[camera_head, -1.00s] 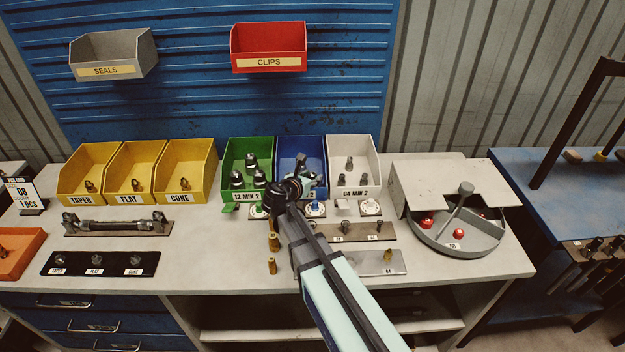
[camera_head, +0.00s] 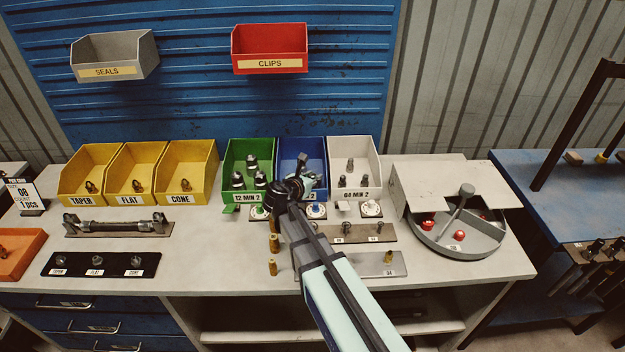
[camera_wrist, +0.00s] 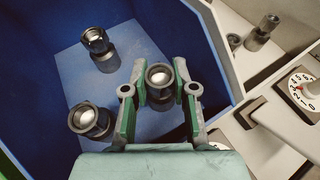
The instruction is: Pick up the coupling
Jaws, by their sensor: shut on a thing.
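The blue bin (camera_head: 288,147) stands between the green and white bins, its label partly hidden by my arm. My gripper (camera_head: 308,180) reaches into it from the front. In the wrist view my gripper (camera_wrist: 160,82) is shut on a dark metal coupling (camera_wrist: 160,76), with one green-sided finger on each side of it. The coupling stands upright with its round open end toward the camera. Two other couplings are in the blue bin: one at the upper left (camera_wrist: 97,42) and one at the lower left (camera_wrist: 88,120).
The green bin (camera_head: 232,160) and white bin (camera_head: 365,150) flank the blue bin closely. Dial counters (camera_head: 316,210) sit in front. Brass fittings (camera_head: 273,267) stand near my arm. A round grey tray (camera_head: 485,240) with red pieces lies right.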

